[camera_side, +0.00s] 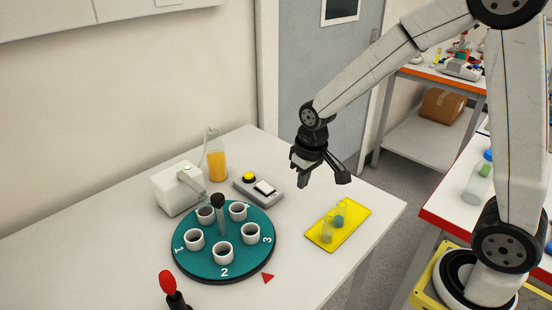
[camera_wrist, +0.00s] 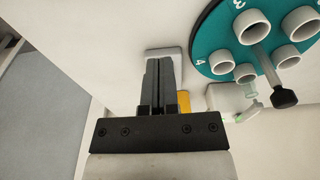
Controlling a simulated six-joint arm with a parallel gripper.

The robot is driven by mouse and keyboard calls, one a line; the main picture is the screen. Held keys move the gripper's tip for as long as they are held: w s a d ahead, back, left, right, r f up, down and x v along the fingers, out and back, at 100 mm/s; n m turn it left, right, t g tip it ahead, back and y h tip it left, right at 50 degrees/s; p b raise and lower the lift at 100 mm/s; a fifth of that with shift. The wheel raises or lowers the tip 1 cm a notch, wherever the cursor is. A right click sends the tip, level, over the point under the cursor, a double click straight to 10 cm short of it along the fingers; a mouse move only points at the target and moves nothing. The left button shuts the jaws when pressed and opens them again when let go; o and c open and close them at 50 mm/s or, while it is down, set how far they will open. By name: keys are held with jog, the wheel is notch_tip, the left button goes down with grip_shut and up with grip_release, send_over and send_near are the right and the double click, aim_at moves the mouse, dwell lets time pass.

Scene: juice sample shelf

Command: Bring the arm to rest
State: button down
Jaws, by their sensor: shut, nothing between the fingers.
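My gripper (camera_side: 303,182) hangs in the air above the white table (camera_side: 105,250), pointing down, between the control box and the yellow tray. In the wrist view its two dark fingers (camera_wrist: 159,85) lie together, shut and empty. It touches nothing. My arm reaches in from the right in the side view.
A teal numbered turntable (camera_side: 224,276) with several white cups stands on the table, beside a white dispenser (camera_side: 173,190). An orange juice flask (camera_side: 217,166), a grey button box (camera_side: 272,199) and a yellow tray (camera_side: 351,222) with small vials are near. A red-tipped lever (camera_side: 167,282) stands in front.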

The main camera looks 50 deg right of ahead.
jog(key=s+f+t, duration=0.1)
jog(key=s, duration=0.9)
jog(key=shift+s+a, duration=0.15)
jog(key=shift+s, duration=0.05)
